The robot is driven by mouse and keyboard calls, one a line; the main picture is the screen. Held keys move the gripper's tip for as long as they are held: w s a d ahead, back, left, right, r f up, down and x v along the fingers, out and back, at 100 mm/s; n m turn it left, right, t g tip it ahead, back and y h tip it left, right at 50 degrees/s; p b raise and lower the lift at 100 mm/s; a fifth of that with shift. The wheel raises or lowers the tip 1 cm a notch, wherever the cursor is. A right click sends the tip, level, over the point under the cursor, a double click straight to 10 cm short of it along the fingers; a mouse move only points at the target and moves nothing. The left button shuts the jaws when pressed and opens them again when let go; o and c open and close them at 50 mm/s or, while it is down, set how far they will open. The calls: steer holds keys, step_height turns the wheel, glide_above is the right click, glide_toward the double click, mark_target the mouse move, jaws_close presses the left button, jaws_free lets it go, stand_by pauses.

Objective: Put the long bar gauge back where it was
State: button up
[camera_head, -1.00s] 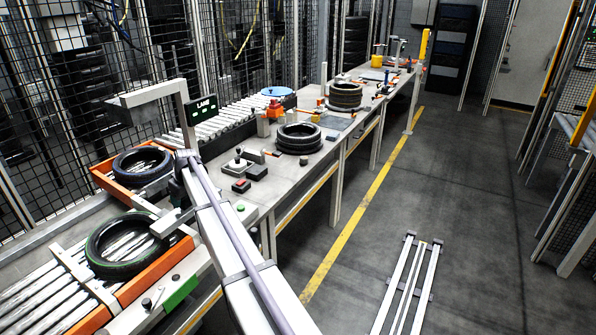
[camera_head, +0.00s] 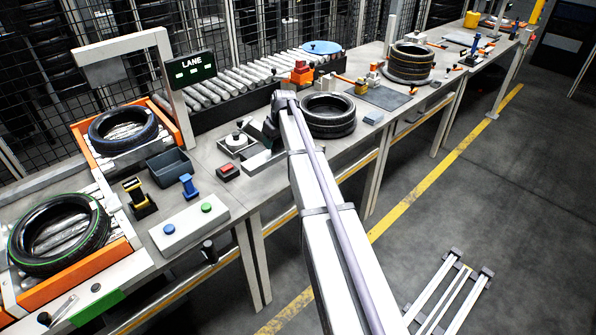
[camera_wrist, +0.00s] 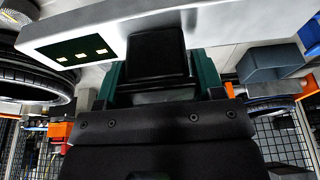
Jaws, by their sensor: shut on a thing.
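The long bar gauge is a light grey bar (camera_head: 263,162) with a dark panel carrying three small pale marks. In the wrist view the bar (camera_wrist: 225,22) crosses the top of the picture. My gripper (camera_wrist: 157,60) is shut on it near its middle. The arm and gripper hide part of the bar, and I cannot tell whether the bar touches the bench.
A white knobbed device (camera_head: 236,145) and a red-topped button box (camera_head: 228,172) stand left of the gripper. A dark bin (camera_head: 170,167) and the LANE display (camera_head: 190,68) are further left.

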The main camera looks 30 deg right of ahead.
mark_target(275, 155)
steer(key=shift+a, duration=0.15)
steer(key=f+b, duration=0.6)
steer(key=shift+s+a+f+b, duration=0.1)
steer(key=shift+a+f+b, duration=0.2)
step_height(275, 155, down, 4)
steer(key=b, duration=0.3)
steer(key=shift+r+b, duration=0.1)
steer(key=shift+b, duration=0.3)
steer(key=shift+r, duration=0.3)
steer(key=shift+f, duration=0.25)
steer(key=o, duration=1.3)
steer(key=shift+r, duration=0.1)
